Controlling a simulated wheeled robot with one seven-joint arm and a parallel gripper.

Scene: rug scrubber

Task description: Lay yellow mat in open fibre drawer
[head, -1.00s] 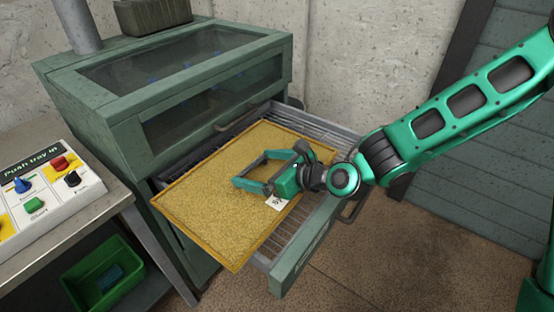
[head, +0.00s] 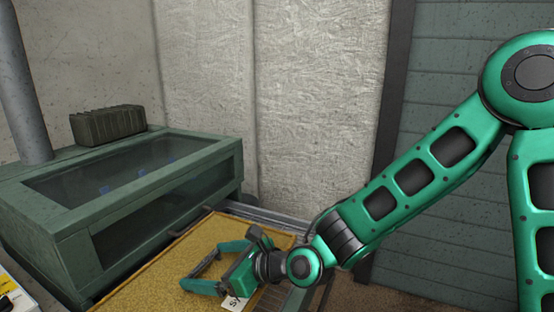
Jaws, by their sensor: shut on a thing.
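The yellow mat (head: 165,268) lies flat, its lower part cut off by the bottom edge of the head view. It rests over the open drawer (head: 275,221) at the front of the green machine. Part of the drawer shows at the back and right of the mat; the rest is hidden. My gripper (head: 195,270) is over the mat's right half, near its right edge. Its jaws are shut on the mat, though the contact itself is hard to see. A white tag (head: 235,302) shows just below the gripper.
The green machine (head: 50,220) with a dark glass lid stands at left. A dark ribbed box (head: 107,124) and a grey pipe (head: 22,90) are on its top. A concrete wall (head: 300,110) and grey-green boards (head: 450,150) close off the back. Brown floor shows at lower right.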

